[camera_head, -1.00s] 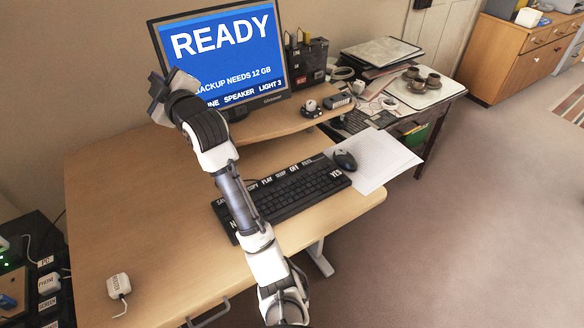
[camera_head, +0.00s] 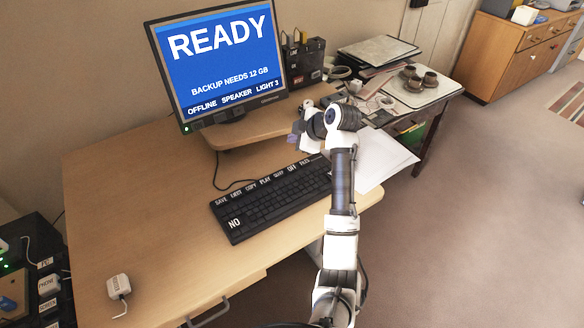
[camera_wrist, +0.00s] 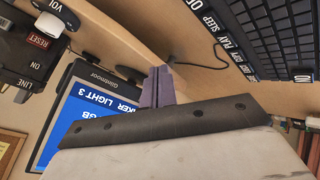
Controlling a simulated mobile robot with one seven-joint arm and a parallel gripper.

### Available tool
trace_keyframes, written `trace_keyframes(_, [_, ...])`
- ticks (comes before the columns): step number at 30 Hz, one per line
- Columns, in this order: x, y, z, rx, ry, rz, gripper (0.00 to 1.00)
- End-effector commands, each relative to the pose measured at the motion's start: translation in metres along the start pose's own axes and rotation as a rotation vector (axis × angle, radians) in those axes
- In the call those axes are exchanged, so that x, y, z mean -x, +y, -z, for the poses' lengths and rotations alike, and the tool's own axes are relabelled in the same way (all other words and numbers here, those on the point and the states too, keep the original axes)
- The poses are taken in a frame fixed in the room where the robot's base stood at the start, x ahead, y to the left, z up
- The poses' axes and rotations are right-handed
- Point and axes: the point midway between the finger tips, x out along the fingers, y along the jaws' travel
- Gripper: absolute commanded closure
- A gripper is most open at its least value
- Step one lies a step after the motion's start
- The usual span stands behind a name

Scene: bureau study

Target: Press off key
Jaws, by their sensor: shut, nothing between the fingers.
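The black keyboard (camera_head: 270,200) lies on the desk, with a row of white word labels along its back edge. In the wrist view the keyboard (camera_wrist: 270,40) is at the upper right, with the OFF label (camera_wrist: 195,5) cut by the top edge. My gripper (camera_head: 296,132) is shut and empty, in the air behind the OFF label, near the raised shelf's front edge. Its purple fingertips (camera_wrist: 157,86) touch no key. My arm hides the keyboard's right end.
The monitor (camera_head: 220,60) reads READY and stands on the raised wooden shelf (camera_head: 235,130). A dark box (camera_head: 303,62) with labelled switches stands to its right; its RESET label (camera_wrist: 43,40) shows in the wrist view. White paper (camera_head: 385,160) lies right of the keyboard.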

Motion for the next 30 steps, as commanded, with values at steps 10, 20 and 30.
trace_keyframes(10, [0.000,-0.001,-0.002,0.001,-0.001,0.005,1.00])
trace_keyframes(20, [-0.012,-0.010,-0.011,0.000,-0.001,0.005,1.00])
trace_keyframes(30, [-0.045,-0.035,-0.036,-0.002,-0.001,0.005,1.00])
